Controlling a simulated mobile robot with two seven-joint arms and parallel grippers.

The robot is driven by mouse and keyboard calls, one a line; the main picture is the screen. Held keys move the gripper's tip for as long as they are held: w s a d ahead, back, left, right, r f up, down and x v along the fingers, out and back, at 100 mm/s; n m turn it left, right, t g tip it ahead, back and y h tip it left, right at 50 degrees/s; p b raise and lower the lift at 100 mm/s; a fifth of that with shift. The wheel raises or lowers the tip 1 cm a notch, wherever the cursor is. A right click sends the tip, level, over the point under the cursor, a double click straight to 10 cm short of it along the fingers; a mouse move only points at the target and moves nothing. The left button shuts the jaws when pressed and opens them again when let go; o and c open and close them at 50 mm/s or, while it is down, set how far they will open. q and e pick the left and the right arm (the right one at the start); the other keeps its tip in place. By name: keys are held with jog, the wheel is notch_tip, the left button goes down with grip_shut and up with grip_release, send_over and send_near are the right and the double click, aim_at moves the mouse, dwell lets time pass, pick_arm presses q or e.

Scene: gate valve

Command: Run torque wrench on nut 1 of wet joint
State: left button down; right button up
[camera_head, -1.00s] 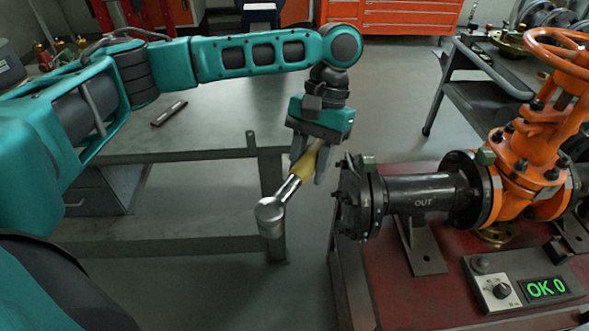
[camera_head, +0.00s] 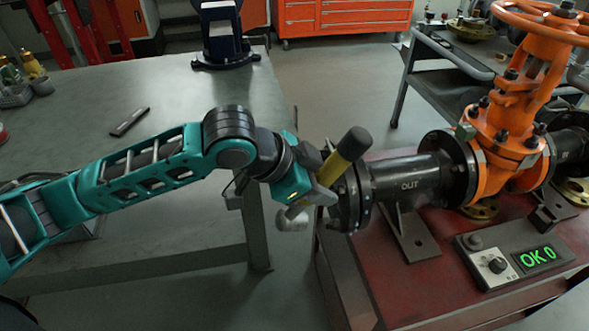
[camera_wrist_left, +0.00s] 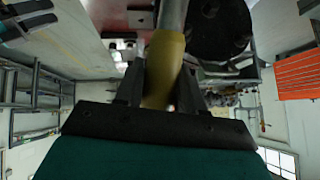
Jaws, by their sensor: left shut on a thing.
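My left gripper (camera_head: 322,188) is shut on the torque wrench (camera_head: 346,157), around its yellow grip. The wrench is tilted, its dark handle end up and to the right, its silver head (camera_head: 292,218) low and left. In the left wrist view the yellow grip (camera_wrist_left: 165,68) sits between the fingers. The wet joint is the black bolted flange (camera_head: 352,196) at the left end of the OUT pipe (camera_head: 410,183). The gripper and wrench are right beside its left side; I cannot tell if they touch. Nut 1 cannot be singled out. My right gripper is not in view.
The orange gate valve (camera_head: 508,135) stands on the red bench (camera_head: 440,285). A control box (camera_head: 515,258) reads OK 0. A grey table (camera_head: 160,95) lies left, with a dark bar (camera_head: 130,121) and a vise (camera_head: 224,40). Open floor lies between table and bench.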

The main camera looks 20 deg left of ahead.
pick_arm(q)
jog(key=shift+w+a+r+m+t+h+b, duration=0.1)
jog(key=shift+w+a+m+t+h+b, duration=0.15)
jog(key=shift+h, duration=0.35)
jog(key=shift+a+m+t+h+b, duration=0.2)
jog(key=shift+a+h, duration=0.15)
jog(key=shift+h, duration=0.25)
jog(key=a+h, duration=0.1)
jog(key=a+r+t+b, duration=0.1)
jog(key=a+r+h, duration=0.1)
jog(key=shift+w+a+t+h, duration=0.25)
jog(key=shift+a+t+h, duration=0.05)
jog(key=shift+t, duration=0.05)
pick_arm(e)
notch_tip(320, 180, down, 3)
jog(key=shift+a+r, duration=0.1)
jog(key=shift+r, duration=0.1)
pick_arm(q)
jog(key=shift+r, duration=0.1)
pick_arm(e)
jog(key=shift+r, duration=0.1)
